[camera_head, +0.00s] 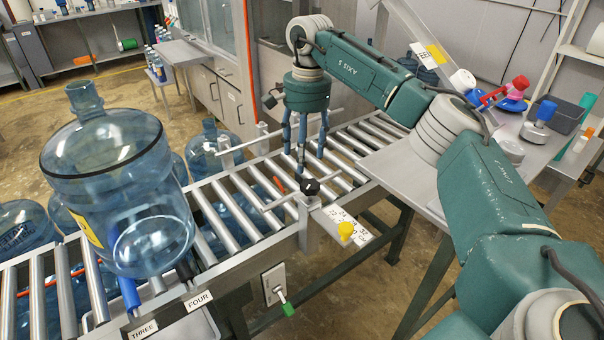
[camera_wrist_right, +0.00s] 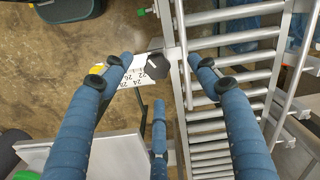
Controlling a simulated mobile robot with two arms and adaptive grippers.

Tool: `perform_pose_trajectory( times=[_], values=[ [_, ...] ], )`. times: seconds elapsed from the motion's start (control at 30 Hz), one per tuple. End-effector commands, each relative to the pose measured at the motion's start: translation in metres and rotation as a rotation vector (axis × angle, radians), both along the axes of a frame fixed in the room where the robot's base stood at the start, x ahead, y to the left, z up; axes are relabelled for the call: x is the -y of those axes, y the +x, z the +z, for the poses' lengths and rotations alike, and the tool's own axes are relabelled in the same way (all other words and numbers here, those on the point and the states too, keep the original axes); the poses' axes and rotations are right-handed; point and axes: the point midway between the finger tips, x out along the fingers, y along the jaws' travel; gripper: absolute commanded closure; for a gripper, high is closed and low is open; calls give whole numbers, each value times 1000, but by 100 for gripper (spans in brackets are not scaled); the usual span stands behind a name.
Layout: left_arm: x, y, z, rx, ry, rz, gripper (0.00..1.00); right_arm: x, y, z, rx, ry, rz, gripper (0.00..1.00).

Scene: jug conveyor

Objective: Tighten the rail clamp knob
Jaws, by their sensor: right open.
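The black rail clamp knob (camera_head: 310,187) sits on the clamp at the near side rail of the roller conveyor (camera_head: 262,228). My right gripper (camera_head: 304,165) is open and empty, pointing down just above the knob, with its blue fingers apart. My left gripper is not in view.
A large blue jug (camera_head: 122,190) stands on the rollers at the left. Thin guide rods (camera_head: 250,147) run beside the knob. A grey side table (camera_head: 392,167) stands at the right. Several more jugs stand behind and below the conveyor.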

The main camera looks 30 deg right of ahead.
Motion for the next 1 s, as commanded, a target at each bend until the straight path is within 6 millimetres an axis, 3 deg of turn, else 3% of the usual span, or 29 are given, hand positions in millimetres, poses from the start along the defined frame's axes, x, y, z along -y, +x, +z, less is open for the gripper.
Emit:
perform_pose_trajectory(
  times=[0.07,0.17,0.47,0.7,1.0],
  values=[
    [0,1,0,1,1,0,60,15,-5,10,-3,-46,15,40],
    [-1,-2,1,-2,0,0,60,20,-7,9,-9,-63,22,40],
    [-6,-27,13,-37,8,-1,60,19,-8,-41,-11,-59,22,40],
    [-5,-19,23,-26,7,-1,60,18,-7,-79,-8,-58,20,40],
    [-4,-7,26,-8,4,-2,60,18,-7,-94,-5,-56,20,40]
  ],
)
